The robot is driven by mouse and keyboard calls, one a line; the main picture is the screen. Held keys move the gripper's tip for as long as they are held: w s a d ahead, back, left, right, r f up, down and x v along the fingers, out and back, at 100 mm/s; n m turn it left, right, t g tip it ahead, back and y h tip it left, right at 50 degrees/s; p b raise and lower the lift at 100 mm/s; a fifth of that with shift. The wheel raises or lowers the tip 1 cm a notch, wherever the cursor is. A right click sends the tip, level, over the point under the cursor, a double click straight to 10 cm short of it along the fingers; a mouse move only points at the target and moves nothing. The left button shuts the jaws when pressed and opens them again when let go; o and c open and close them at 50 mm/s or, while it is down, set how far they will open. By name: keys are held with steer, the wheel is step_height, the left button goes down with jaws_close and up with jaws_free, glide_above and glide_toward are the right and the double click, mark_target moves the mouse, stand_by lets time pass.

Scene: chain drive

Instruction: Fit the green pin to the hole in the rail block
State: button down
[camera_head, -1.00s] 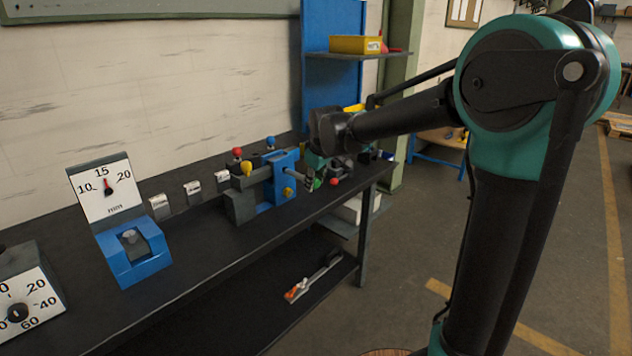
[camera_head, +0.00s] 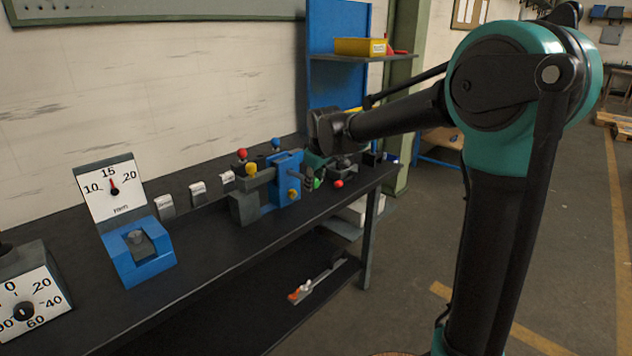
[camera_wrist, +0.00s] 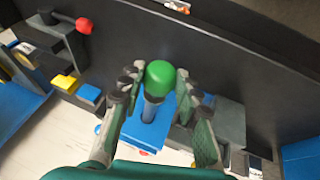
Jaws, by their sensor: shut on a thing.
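The green pin (camera_wrist: 160,76) has a round green head and a grey shaft, and it sits between my fingers in the wrist view. My gripper (camera_wrist: 160,86) is shut on it. The blue rail block (camera_wrist: 148,132) shows behind the pin's shaft in that view. In the head view, the green head (camera_head: 316,183) shows at my gripper (camera_head: 311,180), just right of the blue block (camera_head: 289,180) on the grey rail. The block's hole is hidden, and I cannot tell whether the shaft touches the block.
Red (camera_head: 242,154), yellow (camera_head: 251,169) and blue (camera_head: 276,143) knobs stand around the rail. A red-tipped part (camera_head: 338,184) lies right of my gripper. Dial gauges (camera_head: 115,190) stand on the left of the dark bench. The bench front is clear.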

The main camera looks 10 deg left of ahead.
mark_target(299, 174)
steer(key=shift+w+a, duration=0.75)
steer(key=shift+a, duration=0.25)
steer(key=shift+w+a, duration=0.75)
steer(key=shift+a, duration=0.2)
steer(key=shift+w+a, duration=0.75)
steer(key=shift+a, duration=0.25)
steer(key=c, duration=1)
jaws_free()
steer(key=v, duration=1.2)
steer(key=shift+d, duration=0.1)
steer(key=s+d+f+m, duration=0.3)
steer(key=s+d+f, duration=0.25)
steer(key=d, duration=0.35)
steer(key=s+d+f+m+h, duration=0.1)
steer(key=s+d+f+m, duration=0.1)
steer(key=s+d+f, duration=0.45)
steer(key=s+d+f+m, duration=0.35)
steer(key=d+f, duration=0.35)
steer(key=d, duration=0.4)
steer(key=s+d+f, duration=0.2)
steer(key=s, duration=0.2)
steer(key=s+d+f+m, duration=0.1)
steer(key=s+f, duration=0.2)
steer(key=s, duration=0.1)
steer(key=s+d+f+m, duration=0.1)
steer(key=s+d+f, duration=0.1)
steer(key=s+f, duration=0.1)
steer(key=shift+s+d+f+m+g+h, duration=0.15)
steer(key=shift+s+d+m+g+h, duration=0.2)
steer(key=shift+s, duration=0.35)
